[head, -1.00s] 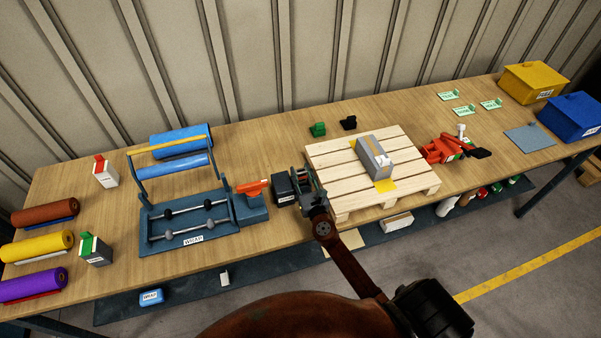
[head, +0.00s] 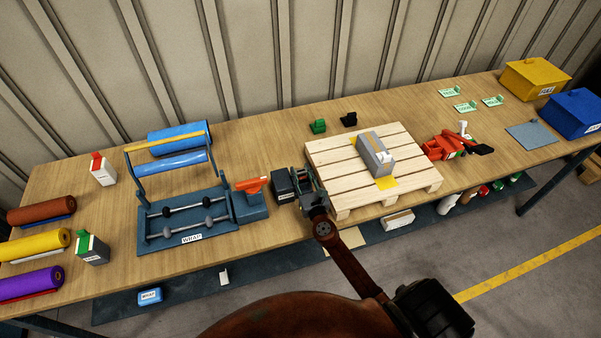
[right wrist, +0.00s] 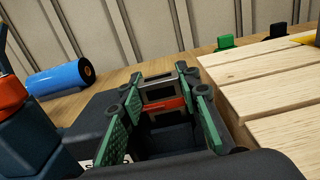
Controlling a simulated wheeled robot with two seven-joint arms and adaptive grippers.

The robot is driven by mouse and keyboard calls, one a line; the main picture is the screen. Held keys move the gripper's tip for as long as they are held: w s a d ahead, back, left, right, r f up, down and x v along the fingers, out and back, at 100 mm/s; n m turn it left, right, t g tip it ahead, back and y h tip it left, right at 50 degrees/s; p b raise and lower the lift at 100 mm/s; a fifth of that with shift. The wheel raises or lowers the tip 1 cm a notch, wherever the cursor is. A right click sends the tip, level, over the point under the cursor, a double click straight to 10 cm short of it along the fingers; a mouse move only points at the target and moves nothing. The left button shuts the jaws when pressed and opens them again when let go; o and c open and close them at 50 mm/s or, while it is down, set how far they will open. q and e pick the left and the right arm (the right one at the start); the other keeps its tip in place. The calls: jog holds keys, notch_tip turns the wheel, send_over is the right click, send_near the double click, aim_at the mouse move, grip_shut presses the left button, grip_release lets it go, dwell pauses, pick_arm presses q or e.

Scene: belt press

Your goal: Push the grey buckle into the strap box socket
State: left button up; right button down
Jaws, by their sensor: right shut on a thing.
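The dark strap box (head: 283,186) stands on the bench left of the pallet. Its dark body and part of a white label also show in the right wrist view (right wrist: 72,128). My right gripper (head: 308,186) is beside the box, between it and the pallet. In the right wrist view, the green-padded fingers of my right gripper (right wrist: 163,106) are shut on the grey buckle (right wrist: 158,88), a metallic frame with a red band below it. The socket is not clearly visible, and I cannot tell whether the buckle touches it. My left gripper is out of view.
The wooden pallet (head: 335,185) is close on the right, carrying a grey carton (head: 374,155). Green (head: 317,127) and black (head: 348,119) pieces lie behind the pallet.

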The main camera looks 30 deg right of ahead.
jog(key=shift+r+p, duration=0.55)
jog(key=shift+p, duration=0.05)
dwell(2.8)
jog(key=shift+r+p, duration=3)
jog(key=shift+r, duration=0.05)
